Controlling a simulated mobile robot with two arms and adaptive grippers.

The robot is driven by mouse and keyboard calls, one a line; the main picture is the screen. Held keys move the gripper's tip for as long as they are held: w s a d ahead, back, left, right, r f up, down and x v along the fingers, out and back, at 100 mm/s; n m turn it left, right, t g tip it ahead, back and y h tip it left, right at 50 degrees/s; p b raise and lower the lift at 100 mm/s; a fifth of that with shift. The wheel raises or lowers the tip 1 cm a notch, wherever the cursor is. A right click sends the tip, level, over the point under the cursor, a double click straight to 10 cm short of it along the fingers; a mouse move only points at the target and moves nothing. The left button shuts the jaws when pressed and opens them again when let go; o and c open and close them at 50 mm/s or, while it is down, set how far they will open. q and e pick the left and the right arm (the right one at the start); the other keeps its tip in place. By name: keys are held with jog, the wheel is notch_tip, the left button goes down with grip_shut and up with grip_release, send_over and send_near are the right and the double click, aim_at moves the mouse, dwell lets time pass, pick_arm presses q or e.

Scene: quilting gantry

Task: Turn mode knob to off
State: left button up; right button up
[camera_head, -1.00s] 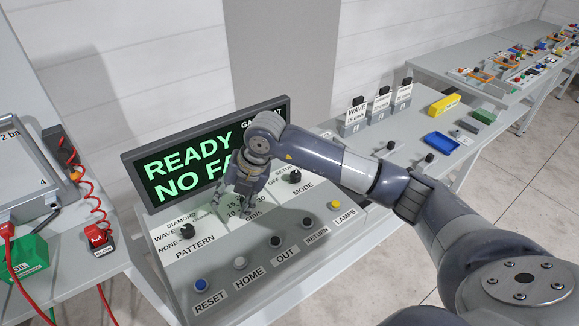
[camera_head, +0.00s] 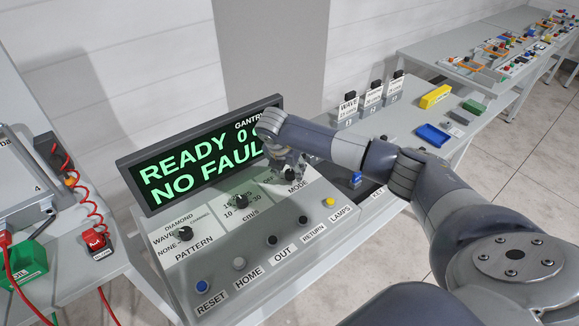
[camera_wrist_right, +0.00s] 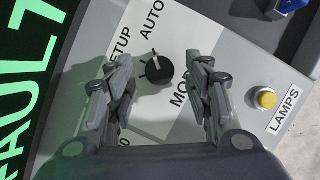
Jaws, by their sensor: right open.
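The mode knob (camera_head: 290,175) is a round black knob on the sloped console, above the MODE label. In the right wrist view the knob (camera_wrist_right: 158,70) shows clearly, with the SETUP and AUTO labels beyond it. I cannot tell for certain which label its pointer marks. My right gripper (camera_head: 287,164) is over the knob, its fingers spread. In the wrist view its fingertips are on either side of the knob, with a gap on both sides. The OFF label is partly hidden by the gripper in the head view. My left gripper is not in view.
The display (camera_head: 200,160) stands close behind, reading READY and NO FAULT. The speed knob (camera_head: 241,201) and pattern knob (camera_head: 185,233) are to the left. The yellow lamps button (camera_head: 328,202) is close on the right, with several other buttons along the front.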

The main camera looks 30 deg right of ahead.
jog(key=shift+x, duration=0.8)
jog(key=shift+c, duration=0.4)
jog(key=c, duration=1)
jog(key=shift+o, duration=0.2)
